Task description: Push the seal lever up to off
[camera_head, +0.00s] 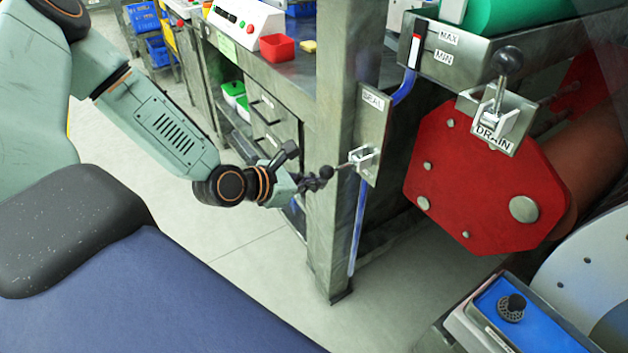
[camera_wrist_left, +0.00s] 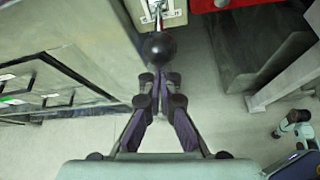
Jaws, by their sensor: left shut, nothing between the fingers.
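The seal lever (camera_head: 343,167) is a thin rod with a black ball knob on its end. It sticks out left and slightly down from a pale bracket on the metal plate marked SEAL (camera_head: 373,115). My left gripper (camera_head: 318,182) is shut and empty, with its dark fingertips right by the ball knob. In the left wrist view the black ball (camera_wrist_left: 160,47) is just beyond the fingertips (camera_wrist_left: 160,88), in line with them. I cannot tell whether they touch. My right gripper is not in view.
A DRAIN lever (camera_head: 504,85) with a black knob stands upright at the right, above a red drum end (camera_head: 480,180). A metal post (camera_head: 335,130) stands just behind my left gripper. A bench with a red bin (camera_head: 277,48) is behind. The floor (camera_head: 250,260) below is clear.

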